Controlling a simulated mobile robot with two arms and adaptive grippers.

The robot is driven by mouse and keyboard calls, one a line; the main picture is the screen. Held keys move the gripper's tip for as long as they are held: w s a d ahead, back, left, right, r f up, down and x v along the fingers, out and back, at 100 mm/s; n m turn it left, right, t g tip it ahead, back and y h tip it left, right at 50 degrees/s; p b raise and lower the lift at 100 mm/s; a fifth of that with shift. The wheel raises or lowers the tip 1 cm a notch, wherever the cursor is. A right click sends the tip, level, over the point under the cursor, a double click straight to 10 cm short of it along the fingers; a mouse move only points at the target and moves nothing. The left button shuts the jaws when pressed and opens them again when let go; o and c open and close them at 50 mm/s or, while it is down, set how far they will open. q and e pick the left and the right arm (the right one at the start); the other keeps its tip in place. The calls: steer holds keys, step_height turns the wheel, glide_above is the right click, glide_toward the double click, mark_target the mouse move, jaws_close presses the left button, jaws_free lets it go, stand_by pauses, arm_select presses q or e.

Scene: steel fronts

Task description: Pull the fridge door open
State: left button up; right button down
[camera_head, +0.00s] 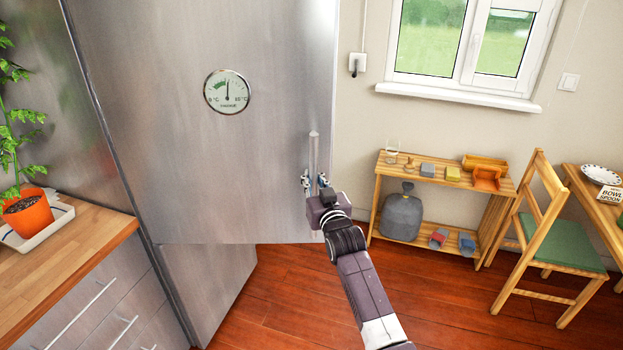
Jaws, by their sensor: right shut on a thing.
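The fridge door (200,160) is a tall brushed-steel panel with a round dial (227,91) on it. It stands at an angle to the steel lower section (205,280) and sticks out past it on the right, so it looks partly open. The fridge interior is hidden behind it. A vertical bar handle (314,150) sits near the door's right edge. My right gripper (314,182) is shut on the lower part of this handle, with a finger on either side. My left gripper is not in view.
A wooden counter (75,250) with a potted plant (27,214) stands at the left. A low wooden shelf (450,182), a chair (548,240) and a table (598,200) stand at the right. The red wooden floor (290,300) in front is clear.

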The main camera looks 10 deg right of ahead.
steer(key=c, duration=2.2)
jaws_free()
steer(key=shift+d, duration=0.45)
steer(key=shift+o, duration=1.2)
steer(key=shift+d, duration=0.2)
steer(key=shift+a, duration=0.3)
steer(key=shift+s, duration=0.5)
steer(key=s+d, duration=0.1)
steer(key=s, duration=1)
steer(key=shift+d, duration=0.35)
steer(key=shift+c, duration=0.7)
